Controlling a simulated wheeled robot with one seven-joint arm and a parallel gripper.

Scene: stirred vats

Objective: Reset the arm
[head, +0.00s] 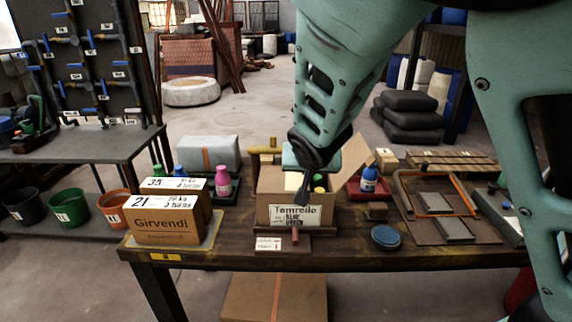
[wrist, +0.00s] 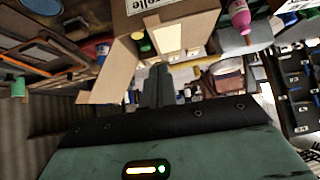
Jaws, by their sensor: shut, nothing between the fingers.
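My gripper (head: 302,190) hangs at the end of my teal arm, pointing down over the open cardboard box labelled Tamreile (head: 294,214). Its fingers are shut with nothing between them. In the wrist view the closed fingers (wrist: 157,88) point toward the same box (wrist: 172,22). A yellowish block and a green-capped item show inside the box. I cannot tell whether the fingertips are inside the box or just in front of it.
The Girvendi box (head: 162,224) stands at the table's left, with a pink bottle (head: 222,182) behind it. A blue bottle (head: 369,180) stands right of the open box. A blue dish (head: 386,237) and a framed board (head: 442,205) lie further right. Bare tabletop (head: 345,246) shows along the front.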

